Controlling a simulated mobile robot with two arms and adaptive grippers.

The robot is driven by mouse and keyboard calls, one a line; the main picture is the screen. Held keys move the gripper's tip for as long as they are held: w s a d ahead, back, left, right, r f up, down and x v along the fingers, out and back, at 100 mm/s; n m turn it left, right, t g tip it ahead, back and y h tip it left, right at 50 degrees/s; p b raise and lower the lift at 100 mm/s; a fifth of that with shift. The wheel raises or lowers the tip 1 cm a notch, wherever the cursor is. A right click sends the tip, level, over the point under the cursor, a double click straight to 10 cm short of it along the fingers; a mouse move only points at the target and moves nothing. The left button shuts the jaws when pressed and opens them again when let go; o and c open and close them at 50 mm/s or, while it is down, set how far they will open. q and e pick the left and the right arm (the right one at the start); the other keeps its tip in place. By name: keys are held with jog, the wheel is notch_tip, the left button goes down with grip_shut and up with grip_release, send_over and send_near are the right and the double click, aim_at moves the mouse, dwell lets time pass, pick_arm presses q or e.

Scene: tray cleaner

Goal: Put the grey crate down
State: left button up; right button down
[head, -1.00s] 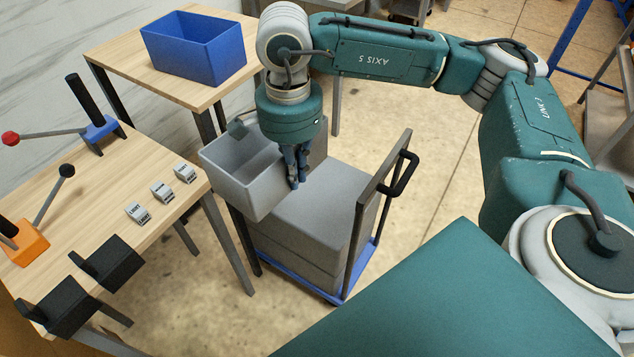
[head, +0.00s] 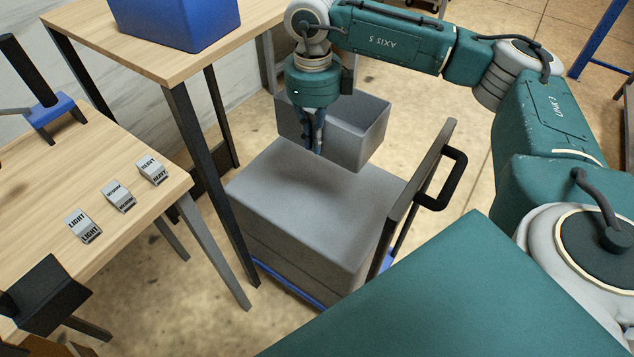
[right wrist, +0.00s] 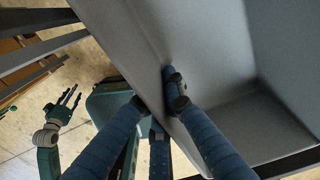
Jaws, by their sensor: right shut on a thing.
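The open grey crate (head: 362,135) hangs in my right gripper (head: 317,148) at the far end of the grey stack (head: 310,205) on the trolley. The gripper is shut on the crate's near wall, left of its middle. In the right wrist view the fingers (right wrist: 170,88) pinch that wall, and the crate's inside (right wrist: 215,60) looks empty. I cannot tell whether the crate's underside touches the stack. My left gripper (right wrist: 67,103) shows small in the right wrist view, fingers spread and empty; it is not in the head view.
The trolley's upright handle frame (head: 415,200) stands right of the stack. A wooden table with a blue bin (head: 185,25) is at the back left. Another table at the left holds several small labelled blocks (head: 118,195). The stack's top is clear nearer me.

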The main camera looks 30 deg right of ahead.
notch_tip(320, 180, down, 12)
jog(key=shift+r+b, duration=0.2)
jog(key=shift+b, duration=0.35)
notch_tip(320, 180, down, 4)
jog(key=shift+f+b, duration=0.2)
jog(key=shift+b, duration=0.15)
pick_arm(q)
notch_tip(320, 180, up, 6)
jog(key=w, duration=0.2)
jog(key=shift+w+d, duration=0.15)
jog(key=shift+w, duration=0.05)
pick_arm(e)
jog(key=shift+f, duration=0.1)
pick_arm(q)
jog(key=shift+r, duration=0.15)
pick_arm(e)
jog(key=shift+f, duration=0.1)
jog(key=c, duration=2)
grip_release()
jog(key=shift+o, duration=0.7)
pick_arm(q)
jog(key=shift+r, duration=0.2)
